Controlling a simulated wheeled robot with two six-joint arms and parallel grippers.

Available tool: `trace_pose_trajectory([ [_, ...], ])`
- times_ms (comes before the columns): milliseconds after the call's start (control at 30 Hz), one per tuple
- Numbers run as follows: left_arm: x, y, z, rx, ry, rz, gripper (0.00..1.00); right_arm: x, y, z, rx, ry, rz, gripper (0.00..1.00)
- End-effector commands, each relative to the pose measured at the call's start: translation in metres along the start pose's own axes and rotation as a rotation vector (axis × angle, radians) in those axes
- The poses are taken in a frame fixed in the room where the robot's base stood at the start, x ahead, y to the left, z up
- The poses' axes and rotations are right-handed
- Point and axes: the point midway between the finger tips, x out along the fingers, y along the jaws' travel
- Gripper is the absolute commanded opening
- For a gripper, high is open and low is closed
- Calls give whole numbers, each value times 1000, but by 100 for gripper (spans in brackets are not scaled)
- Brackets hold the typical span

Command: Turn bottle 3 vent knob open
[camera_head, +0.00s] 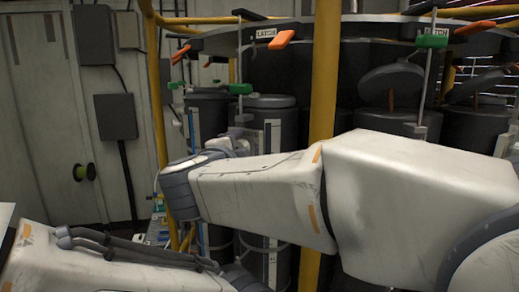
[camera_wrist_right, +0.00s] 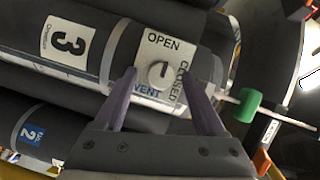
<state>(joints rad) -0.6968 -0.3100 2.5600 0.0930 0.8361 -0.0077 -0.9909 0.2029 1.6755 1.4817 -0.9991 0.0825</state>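In the right wrist view, bottle 3 (camera_wrist_right: 105,50) is a dark cylinder with a white label bearing a black 3. Its round grey vent knob (camera_wrist_right: 161,75) sits on a white plate marked OPEN at the top, CLOSED at the right and VENT below. A pale mark on the knob appears to point up, towards OPEN. My right gripper (camera_wrist_right: 159,72) is open, one finger on each side of the knob. I cannot tell whether the fingers touch it. In the head view my right arm reaches leftward across the bottles. My left gripper is out of sight; only its arm shows lower left.
A bottle with a blue 2 label (camera_wrist_right: 31,132) lies beside bottle 3 in the wrist view. A green-handled latch (camera_wrist_right: 247,105) is close to the right finger.

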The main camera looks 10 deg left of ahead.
Motion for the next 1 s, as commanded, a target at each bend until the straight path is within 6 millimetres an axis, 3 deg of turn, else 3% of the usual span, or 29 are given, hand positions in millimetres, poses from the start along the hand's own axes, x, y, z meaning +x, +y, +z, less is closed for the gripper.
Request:
trace_pose_trajectory([
  [367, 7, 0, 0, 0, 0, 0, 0, -10, 1, 2, 4, -3, -3, 72],
  [800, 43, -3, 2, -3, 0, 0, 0, -90, 2, 2, 3, -5, -3, 72],
  [1000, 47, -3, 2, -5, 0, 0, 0, -106, 0, 0, 2, -2, -1, 72],
])
